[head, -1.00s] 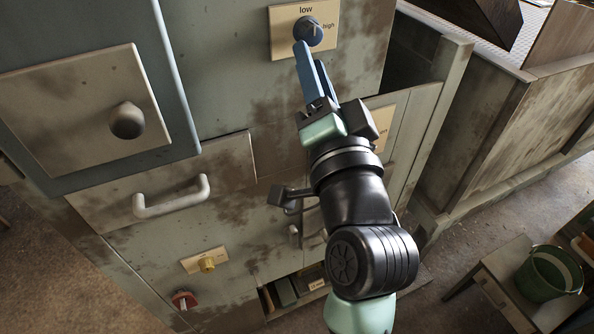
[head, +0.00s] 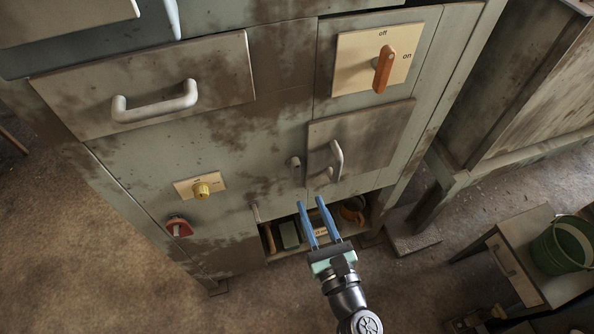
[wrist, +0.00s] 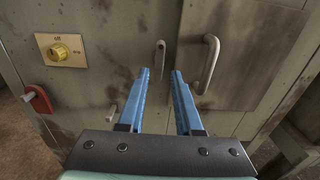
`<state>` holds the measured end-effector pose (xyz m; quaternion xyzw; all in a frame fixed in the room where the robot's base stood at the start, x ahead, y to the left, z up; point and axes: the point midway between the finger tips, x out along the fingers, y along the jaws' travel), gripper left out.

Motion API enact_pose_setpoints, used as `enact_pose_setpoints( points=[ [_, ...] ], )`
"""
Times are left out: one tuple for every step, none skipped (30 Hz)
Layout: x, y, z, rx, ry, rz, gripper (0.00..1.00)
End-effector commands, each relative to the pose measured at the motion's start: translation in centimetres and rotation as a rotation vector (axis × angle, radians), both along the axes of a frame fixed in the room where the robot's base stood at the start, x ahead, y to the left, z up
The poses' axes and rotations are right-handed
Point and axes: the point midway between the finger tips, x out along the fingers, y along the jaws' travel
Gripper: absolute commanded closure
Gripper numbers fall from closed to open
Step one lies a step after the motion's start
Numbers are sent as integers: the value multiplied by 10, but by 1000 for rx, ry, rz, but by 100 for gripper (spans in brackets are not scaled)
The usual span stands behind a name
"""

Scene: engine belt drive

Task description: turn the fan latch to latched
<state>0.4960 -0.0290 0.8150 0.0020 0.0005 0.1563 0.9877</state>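A small grey latch-like lever (head: 295,166) sits upright on the cabinet front, just left of a small door (head: 360,150) with a curved grey handle (head: 336,160). No label on it is readable, so I cannot confirm it is the fan latch. In the wrist view the lever (wrist: 160,52) shows just beyond the gap between my fingertips, apart from them. My gripper (head: 310,202) is open and empty, below the lever in the head view. In the wrist view its two blue fingers (wrist: 160,72) point toward the cabinet front.
An orange off/on switch (head: 383,68) is above the small door. A drawer handle (head: 155,102), yellow knob (head: 202,190) and red-based lever (head: 179,227) are to the left. An open shelf (head: 290,235) holds items below. A green bucket (head: 563,246) stands at right.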

Motion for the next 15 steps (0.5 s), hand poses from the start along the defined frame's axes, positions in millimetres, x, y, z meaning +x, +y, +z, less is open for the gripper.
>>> enact_pose_setpoints(
  points=[
    [12,4,1,0,-3,2,66],
    [19,7,1,-1,-3,3,66],
    [27,9,1,-1,-3,3,66],
    [34,11,1,-1,-3,2,66],
    [40,13,1,-1,-3,3,66],
    [47,16,1,-1,-3,2,66],
    [53,17,1,-2,-4,1,66],
    [58,19,1,-1,-3,2,66],
    [65,22,1,-2,-4,3,66],
    [69,23,1,-1,-3,3,66],
    [73,24,1,-2,-3,2,66],
    [78,26,0,-3,-2,1,66],
    [81,26,0,-3,-2,1,66],
    [83,27,0,-3,-2,1,66],
    [86,28,0,-3,-2,1,66]
  ],
)
